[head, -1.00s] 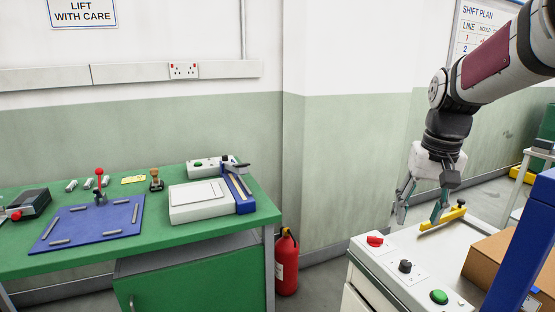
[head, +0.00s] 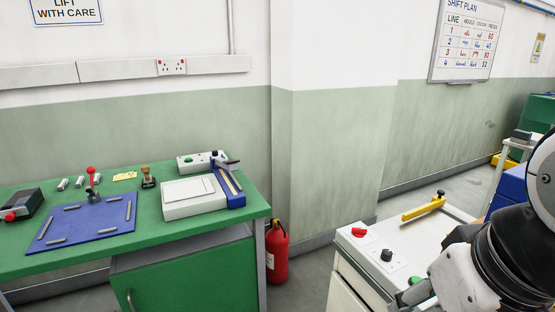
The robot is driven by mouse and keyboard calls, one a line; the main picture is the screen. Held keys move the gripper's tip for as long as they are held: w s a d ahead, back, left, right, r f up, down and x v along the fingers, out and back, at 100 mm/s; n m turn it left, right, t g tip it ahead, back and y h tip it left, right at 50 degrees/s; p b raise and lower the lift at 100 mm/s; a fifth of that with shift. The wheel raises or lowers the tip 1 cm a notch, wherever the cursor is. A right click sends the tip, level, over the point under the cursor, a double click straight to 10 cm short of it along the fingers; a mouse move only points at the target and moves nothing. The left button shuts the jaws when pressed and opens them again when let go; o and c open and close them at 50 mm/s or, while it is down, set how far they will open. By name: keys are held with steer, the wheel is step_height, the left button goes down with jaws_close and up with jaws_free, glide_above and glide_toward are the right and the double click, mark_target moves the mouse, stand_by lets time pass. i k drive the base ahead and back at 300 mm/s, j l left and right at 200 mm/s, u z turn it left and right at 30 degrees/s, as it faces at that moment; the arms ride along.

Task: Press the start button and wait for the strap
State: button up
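The white control panel (head: 352,246) stands at the lower right. It carries a red button (head: 358,231), a black knob (head: 387,254) and a green button (head: 415,280) in a row. My gripper (head: 418,302) is low at the bottom right, right beside the green button in the picture, and partly covers it. I cannot tell whether it touches the button. Its fingers are mostly hidden or cut off by the frame's lower edge, so their opening does not show. No strap can be made out; my arm hides much of the area behind the panel.
A yellow bar (head: 424,208) with a black knob lies across the machine top behind the buttons. A green workbench (head: 160,262) with a blue mat (head: 70,232) and a white sealer-like device (head: 195,200) is at left. A red fire extinguisher (head: 277,255) stands between.

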mark_target(415, 279)
steer(key=z, duration=0.55)
steer(key=j+z, duration=0.2)
steer(key=j, duration=0.25)
steer(key=k, duration=0.05)
